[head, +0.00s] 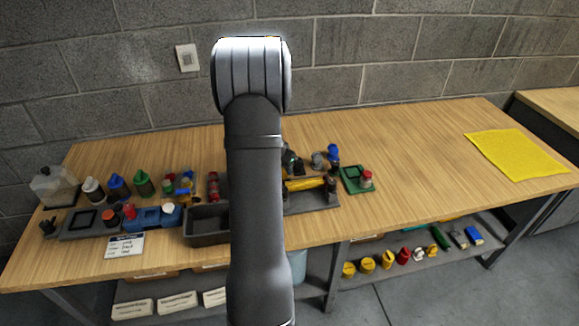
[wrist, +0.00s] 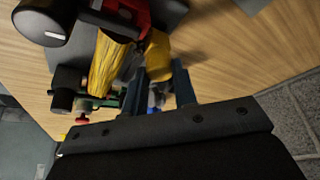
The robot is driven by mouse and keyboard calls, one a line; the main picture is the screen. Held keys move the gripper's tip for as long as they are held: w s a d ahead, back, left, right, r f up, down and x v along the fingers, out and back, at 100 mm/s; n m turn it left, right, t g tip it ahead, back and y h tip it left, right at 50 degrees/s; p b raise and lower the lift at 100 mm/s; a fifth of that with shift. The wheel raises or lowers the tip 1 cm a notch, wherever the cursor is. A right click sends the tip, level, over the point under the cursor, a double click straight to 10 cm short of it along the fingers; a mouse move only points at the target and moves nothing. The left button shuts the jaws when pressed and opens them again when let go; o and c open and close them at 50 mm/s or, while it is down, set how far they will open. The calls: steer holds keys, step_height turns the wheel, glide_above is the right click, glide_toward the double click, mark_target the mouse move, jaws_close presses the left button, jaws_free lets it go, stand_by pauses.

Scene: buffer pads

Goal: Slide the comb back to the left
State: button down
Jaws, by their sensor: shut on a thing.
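In the wrist view my gripper (wrist: 160,82) has its two fingers close around a yellow piece (wrist: 157,55), which may be part of the comb; I cannot tell for sure. A longer yellow bar (wrist: 108,65) lies beside it, with a red part (wrist: 130,15) above. In the head view the yellow bar (head: 305,183) lies over a dark grey base (head: 312,203), just right of my arm. My arm hides the left part of that base and most of my gripper there.
A green pad (head: 352,185) with a red-topped knob stands right of the base. A dark open tray (head: 203,226) and several bottles stand to the left. A yellow cloth (head: 515,153) lies at the far right. The table between pad and cloth is clear.

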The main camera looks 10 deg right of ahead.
steer(key=shift+a, duration=0.2)
steer(key=c, duration=1.1)
jaws_free()
steer(key=shift+a, duration=0.1)
steer(key=shift+c, duration=0.2)
steer(key=shift+r, duration=0.1)
steer(key=shift+s+r, duration=0.1)
steer(key=shift+r, duration=0.2)
steer(key=v, duration=1.6)
steer(key=shift+r, duration=0.25)
